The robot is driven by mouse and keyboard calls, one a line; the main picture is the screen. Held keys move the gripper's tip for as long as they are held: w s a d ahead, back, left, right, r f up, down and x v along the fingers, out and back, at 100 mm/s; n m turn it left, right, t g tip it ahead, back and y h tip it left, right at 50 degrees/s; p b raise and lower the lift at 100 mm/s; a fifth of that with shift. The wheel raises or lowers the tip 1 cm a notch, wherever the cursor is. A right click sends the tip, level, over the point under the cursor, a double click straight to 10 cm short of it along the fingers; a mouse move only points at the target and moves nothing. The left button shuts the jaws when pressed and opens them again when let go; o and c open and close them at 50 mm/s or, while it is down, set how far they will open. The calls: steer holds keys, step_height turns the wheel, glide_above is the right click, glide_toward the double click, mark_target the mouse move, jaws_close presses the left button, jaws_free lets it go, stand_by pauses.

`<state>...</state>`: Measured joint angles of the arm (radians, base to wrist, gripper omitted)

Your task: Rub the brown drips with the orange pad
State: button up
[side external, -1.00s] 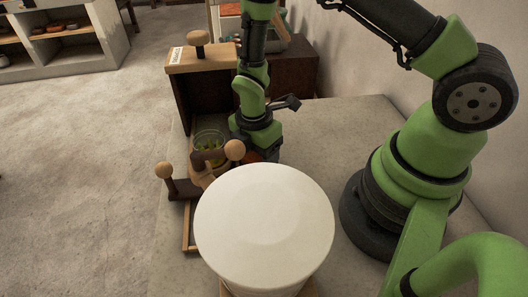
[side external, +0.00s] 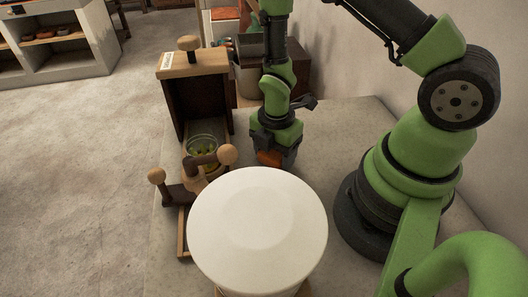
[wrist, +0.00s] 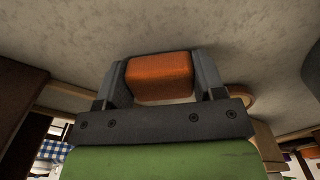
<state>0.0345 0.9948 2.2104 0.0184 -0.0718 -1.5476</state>
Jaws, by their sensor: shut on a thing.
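My gripper (wrist: 160,80) is shut on the orange pad (wrist: 160,77), a block that fills the space between the two fingers in the wrist view. In the side view the pad (side external: 269,158) shows as an orange patch under my gripper (side external: 276,150), low over the grey worktop (side external: 335,130) behind the white round lid. I cannot tell whether the pad touches the worktop. I cannot make out the brown drips in either view.
The white round lid (side external: 258,232) stands close in front of my gripper. To the left are a wooden frame with round knobs (side external: 227,154), a glass jar (side external: 201,143) and a tall dark wooden box (side external: 196,95). Bare worktop lies right of my gripper.

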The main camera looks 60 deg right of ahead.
steer(key=shift+s+d, duration=0.3)
steer(key=shift+r, duration=3)
steer(key=shift+r, duration=1.5)
